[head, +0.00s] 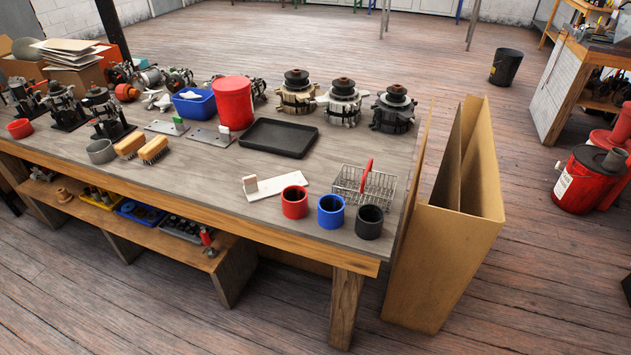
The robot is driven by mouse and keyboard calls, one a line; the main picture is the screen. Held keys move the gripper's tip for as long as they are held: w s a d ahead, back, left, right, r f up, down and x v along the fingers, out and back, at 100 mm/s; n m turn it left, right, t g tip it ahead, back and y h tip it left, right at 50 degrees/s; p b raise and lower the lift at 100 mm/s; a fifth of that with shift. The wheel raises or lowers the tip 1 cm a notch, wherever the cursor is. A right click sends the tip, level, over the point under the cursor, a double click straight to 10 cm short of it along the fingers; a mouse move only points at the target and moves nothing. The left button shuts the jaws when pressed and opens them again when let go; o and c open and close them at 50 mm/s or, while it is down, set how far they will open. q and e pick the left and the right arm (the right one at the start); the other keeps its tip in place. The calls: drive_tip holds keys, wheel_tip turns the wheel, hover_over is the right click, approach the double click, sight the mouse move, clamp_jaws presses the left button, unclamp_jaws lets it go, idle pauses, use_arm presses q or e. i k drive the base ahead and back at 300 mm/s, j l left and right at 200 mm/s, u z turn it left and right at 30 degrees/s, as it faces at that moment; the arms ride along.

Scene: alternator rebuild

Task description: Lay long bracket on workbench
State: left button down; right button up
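The workbench (215,172) has a grey top with a wooden front edge and runs from the left to the middle of the head view. I cannot pick out a long bracket for certain. A flat light plate with a white upright block (283,186) lies near the bench's front right. Two grey plates lie further left on the bench, one with a white block (205,136) and one with a green block (166,128). Neither of my grippers is in view.
Red (294,203), blue (331,212) and black (369,223) cups line the front right, beside a wire basket (377,190). A black tray (279,138) and red bucket (233,104) stand behind. A tall open carton (446,255) stands against the bench's right end.

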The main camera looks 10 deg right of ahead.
sight(215, 168)
drive_tip(key=i+j+z, duration=0.2)
drive_tip(key=j+z, duration=0.15)
drive_tip(key=j, duration=0.2)
drive_tip(key=i+j+z, duration=0.15)
drive_tip(key=j+z, duration=0.25)
drive_tip(key=j, duration=0.2)
drive_tip(key=j+z, duration=0.35)
drive_tip(key=j, duration=0.3)
